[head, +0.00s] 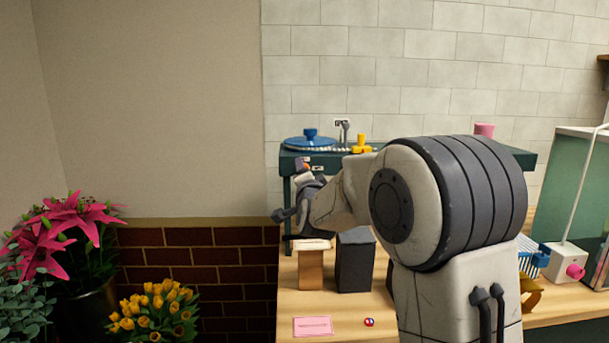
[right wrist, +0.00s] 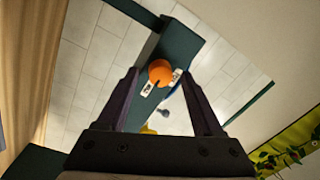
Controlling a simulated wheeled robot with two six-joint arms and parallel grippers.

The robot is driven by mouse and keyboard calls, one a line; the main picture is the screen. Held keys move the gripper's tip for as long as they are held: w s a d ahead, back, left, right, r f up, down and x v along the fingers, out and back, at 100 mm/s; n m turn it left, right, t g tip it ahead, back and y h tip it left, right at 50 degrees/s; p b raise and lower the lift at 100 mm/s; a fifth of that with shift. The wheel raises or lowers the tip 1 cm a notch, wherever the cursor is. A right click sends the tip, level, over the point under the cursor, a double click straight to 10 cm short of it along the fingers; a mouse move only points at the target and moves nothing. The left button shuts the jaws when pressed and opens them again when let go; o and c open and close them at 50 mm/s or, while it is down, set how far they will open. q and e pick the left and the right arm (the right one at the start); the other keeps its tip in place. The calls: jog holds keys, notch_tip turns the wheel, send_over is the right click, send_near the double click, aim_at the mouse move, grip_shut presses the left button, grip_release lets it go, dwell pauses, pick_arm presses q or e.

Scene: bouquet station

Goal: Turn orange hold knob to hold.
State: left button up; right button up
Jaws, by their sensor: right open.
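The orange hold knob (right wrist: 160,71) is round and sits on the dark green shelf's front face, with a small white label on each side. A black pointer mark shows on it. In the right wrist view it appears between my open fingertips, seemingly beyond them, with no contact visible. In the head view the knob (head: 302,161) is small and partly hidden by my right arm. My right gripper (head: 286,214) is below and in front of the knob there, and its open, empty fingers show in the right wrist view (right wrist: 160,82). My left gripper is out of view.
The dark green shelf (head: 520,158) carries a blue round turntable (head: 309,143), a yellow item (head: 361,143) and a pink cup (head: 484,130). A wooden block (head: 311,268) and a dark box (head: 354,262) stand on the counter (head: 290,325) below. Flowers (head: 155,308) are at left.

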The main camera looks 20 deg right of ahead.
jog(key=b+v, duration=0.2)
jog(key=v, duration=0.8)
jog(key=s+a+f+n+g+y+p, duration=0.35)
jog(key=s+a+f+n, duration=0.2)
jog(key=a, duration=0.35)
jog(key=s+a+f+n+g+y+p, duration=0.2)
jog(key=s+a+f+n+g+y, duration=0.4)
jog(key=a, duration=0.4)
jog(key=s+f+n+g+h+p, duration=0.2)
jog(key=s+n+g, duration=0.2)
jog(key=s, duration=0.7)
jog(key=s+f+n+g+h+p, duration=0.2)
jog(key=s+n+g, duration=0.2)
jog(key=s+n, duration=0.3)
jog(key=s, duration=0.5)
jog(key=shift+s+d+p, duration=0.3)
jog(key=shift+s+d, duration=0.05)
jog(key=shift+g, duration=0.25)
